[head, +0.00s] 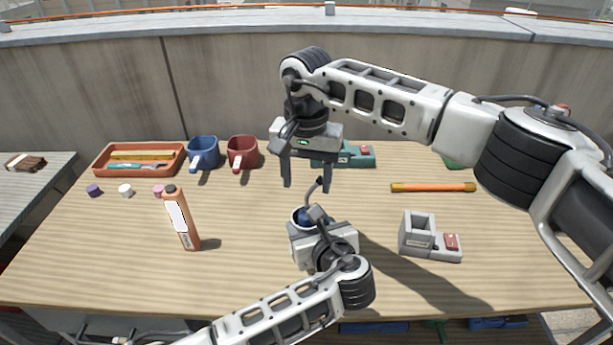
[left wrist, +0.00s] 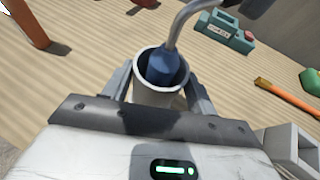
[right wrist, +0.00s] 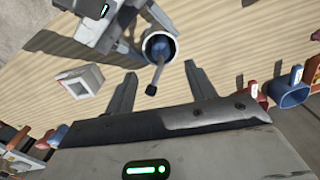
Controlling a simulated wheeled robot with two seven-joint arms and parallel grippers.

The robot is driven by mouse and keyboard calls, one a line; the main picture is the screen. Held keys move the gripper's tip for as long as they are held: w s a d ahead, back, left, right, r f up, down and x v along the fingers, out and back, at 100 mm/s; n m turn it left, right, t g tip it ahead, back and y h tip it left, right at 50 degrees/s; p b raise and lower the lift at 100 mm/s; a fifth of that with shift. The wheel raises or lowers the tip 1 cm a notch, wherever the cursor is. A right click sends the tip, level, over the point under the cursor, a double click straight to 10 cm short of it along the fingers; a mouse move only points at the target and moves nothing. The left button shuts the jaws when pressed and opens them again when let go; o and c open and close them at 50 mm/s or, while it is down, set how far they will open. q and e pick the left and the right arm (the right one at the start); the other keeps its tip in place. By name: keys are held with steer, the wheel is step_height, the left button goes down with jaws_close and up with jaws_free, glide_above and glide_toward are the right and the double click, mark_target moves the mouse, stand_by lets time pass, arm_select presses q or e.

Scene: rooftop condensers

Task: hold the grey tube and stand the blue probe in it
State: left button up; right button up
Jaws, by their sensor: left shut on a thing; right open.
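The grey tube (left wrist: 152,97) stands upright between the fingers of my left gripper (head: 311,228), which is shut on it. Its pale rim shows in the right wrist view (right wrist: 148,38). The blue probe (left wrist: 166,68) is inside the tube mouth, with its blue body partly below the rim. Its thin bent grey stem with a dark tip rises out of the tube; it shows in the right wrist view (right wrist: 158,72). My right gripper (head: 306,187) is open and empty above the tube, its fingers apart from the stem. The probe's lower end is hidden in the tube.
An orange bottle (head: 182,220) stands left of the tube. A grey square holder (head: 415,238) with a red button is to the right. An orange rod (head: 433,188), a teal box (head: 350,157), two mugs (head: 203,153) and an orange tray (head: 104,170) lie farther back.

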arm_select(q)
steer(key=shift+r, duration=0.1)
arm_select(e)
step_height(320, 180, up, 12)
steer(key=shift+f, duration=0.15)
stand_by(0.3)
arm_select(q)
steer(key=o, duration=1.3)
steer(key=shift+c, duration=0.2)
steer(key=p+v, duration=0.5)
steer(key=v, duration=0.4)
arm_select(e)
step_height(320, 180, up, 5)
steer(key=shift+r, duration=0.1)
arm_select(q)
steer(key=shift+s, duration=0.1)
